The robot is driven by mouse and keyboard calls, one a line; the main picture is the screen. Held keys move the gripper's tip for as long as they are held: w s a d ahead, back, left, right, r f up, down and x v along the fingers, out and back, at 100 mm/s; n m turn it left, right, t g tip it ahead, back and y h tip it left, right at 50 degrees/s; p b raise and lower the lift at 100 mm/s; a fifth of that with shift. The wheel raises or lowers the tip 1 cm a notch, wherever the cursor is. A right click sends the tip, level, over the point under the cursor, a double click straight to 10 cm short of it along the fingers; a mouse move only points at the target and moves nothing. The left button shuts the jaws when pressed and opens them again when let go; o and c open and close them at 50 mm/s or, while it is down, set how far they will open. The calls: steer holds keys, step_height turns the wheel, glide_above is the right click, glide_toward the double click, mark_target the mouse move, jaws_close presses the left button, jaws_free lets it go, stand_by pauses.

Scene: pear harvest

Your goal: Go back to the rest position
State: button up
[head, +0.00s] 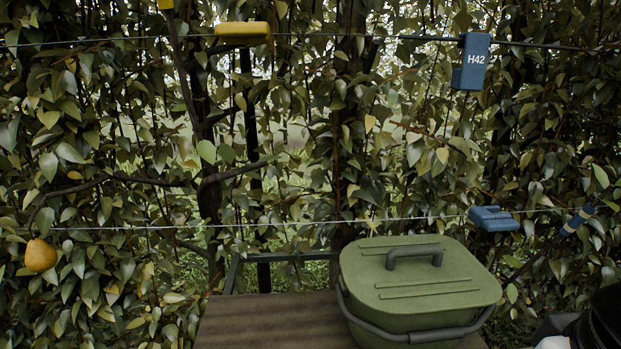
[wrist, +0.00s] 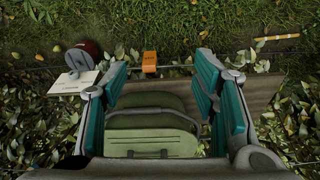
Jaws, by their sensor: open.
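My gripper (wrist: 162,78) is open in the wrist view, its teal fingers wide apart with nothing between their tips. Past the fingers is a green lidded box (wrist: 150,124), apart from them as far as I can tell. In the head view the same green box (head: 418,280) stands on a brown wooden surface, its lid on and its dark carrying handle down at the front. My gripper is not seen in the head view. A yellow pear (head: 40,256) hangs among the leaves at the far left of that view.
Leafy branches fill the back, crossed by two wires. A blue H42 tag (head: 471,61), a yellow block (head: 242,33) and a blue clip (head: 493,218) sit along them. The wooden surface (head: 275,322) is bare left of the box. An orange block (wrist: 149,62) shows in the wrist view.

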step_height(320, 180, up, 12)
steer(key=t+p, duration=0.2)
steer(key=p, duration=0.8)
steer(key=shift+s+d, duration=0.15)
steer(key=shift+r, duration=0.1)
